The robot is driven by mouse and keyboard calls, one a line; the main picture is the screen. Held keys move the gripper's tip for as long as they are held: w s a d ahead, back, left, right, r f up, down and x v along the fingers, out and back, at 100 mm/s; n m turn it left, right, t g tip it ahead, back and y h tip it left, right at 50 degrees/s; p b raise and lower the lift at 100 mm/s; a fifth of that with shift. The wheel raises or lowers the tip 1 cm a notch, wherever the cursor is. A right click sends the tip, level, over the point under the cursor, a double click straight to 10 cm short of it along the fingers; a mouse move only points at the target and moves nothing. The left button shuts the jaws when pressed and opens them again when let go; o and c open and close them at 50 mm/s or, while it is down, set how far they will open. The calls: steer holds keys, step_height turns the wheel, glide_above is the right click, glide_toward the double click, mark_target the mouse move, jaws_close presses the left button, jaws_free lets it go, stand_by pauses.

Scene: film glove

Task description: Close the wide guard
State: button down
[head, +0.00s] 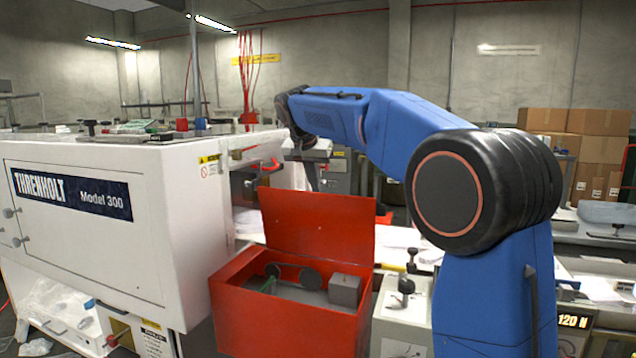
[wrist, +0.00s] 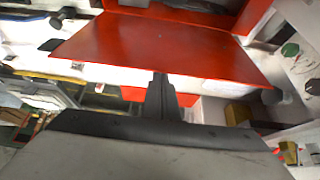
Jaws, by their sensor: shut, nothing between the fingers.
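The wide guard appears to be the red lid (head: 316,222) of a red box (head: 285,325). It stands raised and open at the back of the box, whose inside shows from above. In the wrist view the lid (wrist: 165,45) is a broad red panel across the upper middle. My gripper (head: 313,180) is above and behind the lid's top edge, partly hidden by it. In the wrist view my gripper (wrist: 160,80) is shut and empty, its tips overlapping the lid's near edge. I cannot tell whether they touch it.
A white machine (head: 90,220) marked "THRENHOLT Model 300" stands close to the left of the box. Inside the box are dark round parts and a grey block (head: 345,289). A small device with black knobs (head: 403,300) is at the right. Cardboard boxes (head: 600,145) are far back.

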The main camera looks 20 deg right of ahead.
steer(key=s+a+f+t+h, duration=0.2)
steer(key=s+a+f+t, duration=0.1)
steer(key=s+a, duration=0.35)
steer(key=s+a+f+t+h, duration=0.2)
steer(key=s+f, duration=0.3)
steer(key=f, duration=0.4)
steer(key=s+a+f+t+h, duration=0.2)
steer(key=s+a+f+t, duration=0.2)
steer(key=f, duration=0.6)
steer(key=shift+s+a+f+h, duration=0.3)
steer(key=shift+s, duration=1)
